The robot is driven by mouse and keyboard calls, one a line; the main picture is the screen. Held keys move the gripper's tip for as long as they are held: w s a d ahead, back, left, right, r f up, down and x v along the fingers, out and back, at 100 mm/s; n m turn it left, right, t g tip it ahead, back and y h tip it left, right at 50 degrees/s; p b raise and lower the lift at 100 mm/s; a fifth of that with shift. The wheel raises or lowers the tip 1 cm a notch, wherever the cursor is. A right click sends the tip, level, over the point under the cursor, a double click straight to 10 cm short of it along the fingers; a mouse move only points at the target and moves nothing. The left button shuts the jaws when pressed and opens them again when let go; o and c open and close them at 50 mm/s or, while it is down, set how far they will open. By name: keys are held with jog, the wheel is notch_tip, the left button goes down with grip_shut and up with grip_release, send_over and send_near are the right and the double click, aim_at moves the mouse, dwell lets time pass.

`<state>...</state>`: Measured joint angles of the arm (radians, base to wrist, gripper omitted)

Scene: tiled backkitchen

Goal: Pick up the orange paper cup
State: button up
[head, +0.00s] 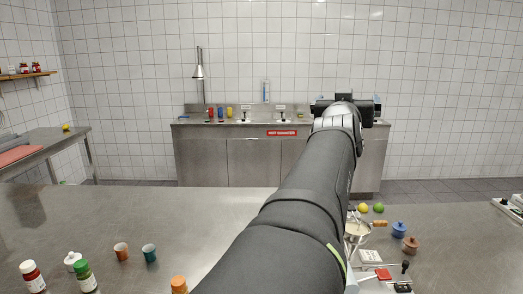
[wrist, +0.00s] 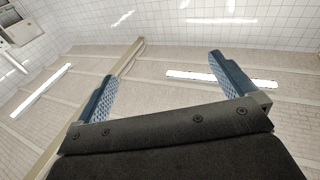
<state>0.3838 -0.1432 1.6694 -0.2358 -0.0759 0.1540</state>
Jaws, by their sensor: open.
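In the head view my arm reaches up and forward, well to the right of the orange cup. My fingers cannot be made out clearly there.
Small pots, fruit and a scale crowd the right. The table behind the cups is clear.

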aim_at(121, 247)
dwell(0.4)
jog(key=c, duration=0.8)
jog(key=shift+w+f, duration=0.1)
